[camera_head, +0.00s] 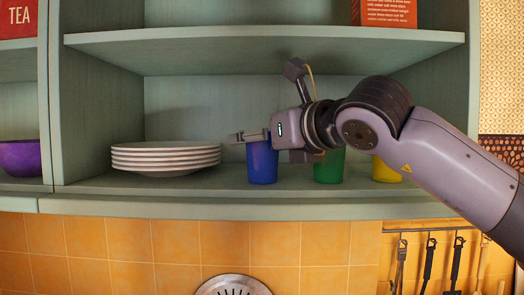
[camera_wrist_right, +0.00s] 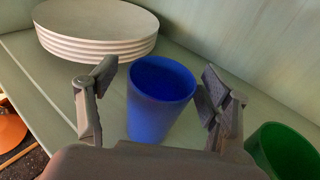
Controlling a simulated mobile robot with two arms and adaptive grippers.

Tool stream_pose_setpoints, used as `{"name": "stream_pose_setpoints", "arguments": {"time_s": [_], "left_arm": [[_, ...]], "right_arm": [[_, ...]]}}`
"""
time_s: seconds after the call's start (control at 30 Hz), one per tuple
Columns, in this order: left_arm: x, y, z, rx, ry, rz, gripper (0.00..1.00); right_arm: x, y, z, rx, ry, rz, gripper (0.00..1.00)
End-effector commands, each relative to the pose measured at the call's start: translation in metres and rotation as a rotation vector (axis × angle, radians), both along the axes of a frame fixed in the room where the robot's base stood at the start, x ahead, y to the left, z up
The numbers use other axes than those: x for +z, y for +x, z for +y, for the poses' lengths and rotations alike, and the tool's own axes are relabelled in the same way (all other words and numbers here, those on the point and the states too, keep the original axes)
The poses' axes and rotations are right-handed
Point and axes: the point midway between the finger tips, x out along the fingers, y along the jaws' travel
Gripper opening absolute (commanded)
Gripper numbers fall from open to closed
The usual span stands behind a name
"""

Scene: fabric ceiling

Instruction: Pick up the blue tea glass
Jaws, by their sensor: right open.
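The blue tea glass (camera_head: 262,164) stands upright on the lower shelf, between a stack of plates and a green glass. In the right wrist view the blue tea glass (camera_wrist_right: 160,97) stands between the two fingers, with a gap on its left and the right finger close to its rim. My right gripper (camera_head: 248,137) reaches in from the right and covers the glass's rim in the head view. In the wrist view my right gripper (camera_wrist_right: 158,88) is open and holds nothing. My left gripper is not in view.
A stack of white plates (camera_head: 165,157) sits left of the blue glass. A green glass (camera_head: 329,166) stands to its right, partly behind my arm, and a yellow glass (camera_head: 386,170) is further right. An upper shelf board (camera_head: 265,36) runs above my gripper.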

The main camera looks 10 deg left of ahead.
Motion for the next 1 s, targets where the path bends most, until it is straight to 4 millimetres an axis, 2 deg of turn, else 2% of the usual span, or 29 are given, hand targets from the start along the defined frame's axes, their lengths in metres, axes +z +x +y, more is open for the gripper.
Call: {"name": "stream_pose_setpoints", "arguments": {"time_s": [0.2, 1.0], "left_arm": [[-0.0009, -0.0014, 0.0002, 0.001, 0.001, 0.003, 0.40], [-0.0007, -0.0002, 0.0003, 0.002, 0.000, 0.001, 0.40]], "right_arm": [[-0.0010, 0.0005, 0.0000, -0.001, 0.000, 0.000, 0.72], [-0.0003, 0.0003, -0.0004, -0.001, 0.001, -0.001, 0.19]]}}
